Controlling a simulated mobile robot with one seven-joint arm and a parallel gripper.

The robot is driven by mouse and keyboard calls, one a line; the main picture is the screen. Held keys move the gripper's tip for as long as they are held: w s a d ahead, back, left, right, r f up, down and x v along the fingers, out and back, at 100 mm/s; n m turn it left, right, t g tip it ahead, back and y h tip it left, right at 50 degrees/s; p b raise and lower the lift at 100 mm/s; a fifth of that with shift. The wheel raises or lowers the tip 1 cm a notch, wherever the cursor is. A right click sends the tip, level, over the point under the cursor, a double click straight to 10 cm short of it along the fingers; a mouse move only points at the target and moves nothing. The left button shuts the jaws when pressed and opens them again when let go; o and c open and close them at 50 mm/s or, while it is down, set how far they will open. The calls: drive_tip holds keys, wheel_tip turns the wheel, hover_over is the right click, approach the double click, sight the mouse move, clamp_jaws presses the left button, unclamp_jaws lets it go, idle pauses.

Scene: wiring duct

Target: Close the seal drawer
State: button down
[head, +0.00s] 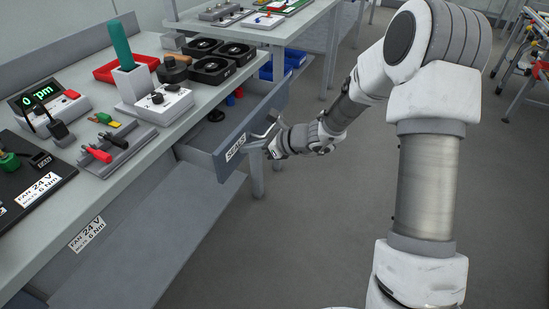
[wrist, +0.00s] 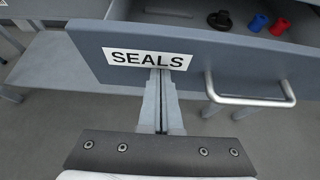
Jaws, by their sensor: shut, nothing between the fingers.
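The seal drawer (head: 225,150) stands pulled out from under the workbench in the head view. Its grey front with the "SEALS" label (wrist: 147,58) fills the upper part of the wrist view. A silver bar handle (wrist: 250,98) sits on the front to the right of the label in the wrist view. My gripper (wrist: 160,76) is shut and empty. Its fingertips are at the front's face, by the lower right of the label and left of the handle; I cannot tell if they touch. In the head view my gripper (head: 268,146) is in front of the drawer.
In the drawer lie a black part (wrist: 220,19), a blue piece (wrist: 259,22) and a red piece (wrist: 280,27). The workbench (head: 165,140) carries several fans (head: 211,69), a red tray (head: 112,70) and control boxes. Open floor (head: 290,230) lies in front of the drawer.

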approach(208, 146)
drive_tip(key=w+a, duration=0.1)
drive_tip(key=a, duration=0.1)
drive_tip(key=w+a, duration=0.2)
drive_tip(key=a, duration=0.1)
drive_tip(key=w+a, duration=0.1)
drive_tip(key=a, duration=0.1)
drive_tip(key=shift+w+a, duration=0.25)
drive_tip(key=shift+a, duration=0.1)
drive_tip(key=shift+a+r, duration=0.15)
drive_tip(key=shift+r, duration=0.05)
